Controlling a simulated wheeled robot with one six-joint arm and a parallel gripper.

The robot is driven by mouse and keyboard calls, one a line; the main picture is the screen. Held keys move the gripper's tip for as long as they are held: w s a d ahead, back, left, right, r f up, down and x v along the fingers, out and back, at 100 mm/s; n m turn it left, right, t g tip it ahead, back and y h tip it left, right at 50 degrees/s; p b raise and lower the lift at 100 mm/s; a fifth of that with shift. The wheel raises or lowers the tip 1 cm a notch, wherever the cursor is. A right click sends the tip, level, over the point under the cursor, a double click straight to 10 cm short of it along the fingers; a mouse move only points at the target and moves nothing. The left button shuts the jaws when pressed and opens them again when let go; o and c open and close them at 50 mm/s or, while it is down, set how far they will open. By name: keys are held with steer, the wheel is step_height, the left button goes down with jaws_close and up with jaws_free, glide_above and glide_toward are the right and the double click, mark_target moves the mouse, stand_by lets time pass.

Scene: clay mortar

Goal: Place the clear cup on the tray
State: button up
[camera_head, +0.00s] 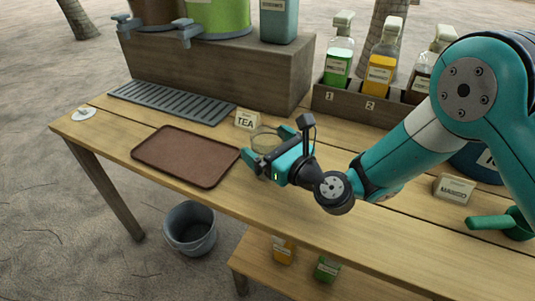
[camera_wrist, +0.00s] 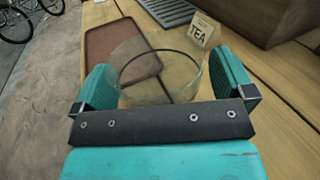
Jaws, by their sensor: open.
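The clear cup (camera_head: 266,139) stands on the wooden table just right of the brown tray (camera_head: 158,150). In the wrist view the clear cup (camera_wrist: 160,75) is between the two fingers, and the tray (camera_wrist: 101,40) lies beyond it, partly seen through the glass. My gripper (camera_head: 266,146) is open around the cup, one finger on each side. A small gap seems to show at the right finger; contact at the left cannot be told. The tray looks empty.
A TEA sign (camera_head: 246,119) stands close behind the cup. A grey drip grate (camera_head: 172,102) lies behind the tray, before a wooden stand (camera_head: 222,72). A bottle rack (camera_head: 352,106) is at the back right. A bucket (camera_head: 190,228) stands below the front edge.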

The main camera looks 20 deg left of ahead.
steer(key=c, duration=1)
steer(key=shift+c, duration=0.2)
steer(key=shift+r, duration=0.15)
